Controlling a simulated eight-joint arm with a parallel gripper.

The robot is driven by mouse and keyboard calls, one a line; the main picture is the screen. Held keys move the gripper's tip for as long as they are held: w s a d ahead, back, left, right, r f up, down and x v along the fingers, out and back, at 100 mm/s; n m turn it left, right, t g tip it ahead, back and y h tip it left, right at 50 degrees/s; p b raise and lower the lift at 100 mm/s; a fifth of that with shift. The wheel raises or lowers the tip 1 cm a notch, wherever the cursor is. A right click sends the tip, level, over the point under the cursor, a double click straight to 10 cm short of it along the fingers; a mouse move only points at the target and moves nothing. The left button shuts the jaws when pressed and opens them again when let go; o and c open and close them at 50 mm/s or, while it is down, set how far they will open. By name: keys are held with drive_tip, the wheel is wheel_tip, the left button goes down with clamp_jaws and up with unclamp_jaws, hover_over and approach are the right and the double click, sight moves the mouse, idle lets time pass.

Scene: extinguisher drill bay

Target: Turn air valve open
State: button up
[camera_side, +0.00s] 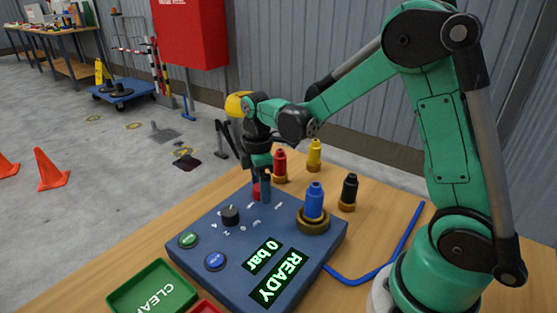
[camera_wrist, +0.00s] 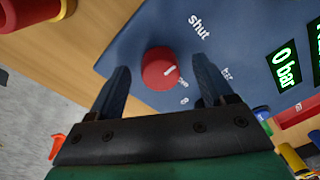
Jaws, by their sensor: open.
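The air valve is a round red knob (camera_wrist: 161,70) with a white mark on top, on the blue panel box. The word "shut" is printed on the panel above it in the wrist view. In the side view the red knob (camera_side: 256,192) is partly hidden by my gripper (camera_side: 263,188). My gripper (camera_wrist: 161,66) is open, with one finger on each side of the knob. I cannot tell whether the fingers touch it. The pressure display (camera_side: 263,256) on the box (camera_side: 205,262) reads "0 bar" and the other display (camera_side: 280,278) reads "READY".
A black knob (camera_side: 230,215), a green button (camera_side: 188,240) and a blue button (camera_side: 215,261) share the panel. A blue bottle (camera_side: 315,200) stands in a socket on the box. Red (camera_side: 280,164), yellow (camera_side: 314,154) and black (camera_side: 349,190) bottles stand behind. A green tray (camera_side: 150,290) lies in front.

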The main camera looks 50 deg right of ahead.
clamp_jaws()
drive_tip(key=m, duration=0.4)
drive_tip(key=shift+m, duration=0.3)
drive_tip(key=m, duration=0.4)
drive_tip(key=shift+m+t, duration=0.3)
drive_tip(key=m, duration=0.4)
drive_tip(key=shift+m, duration=0.3)
drive_tip(key=shift+a+m, duration=0.1)
drive_tip(key=shift+m, duration=2)
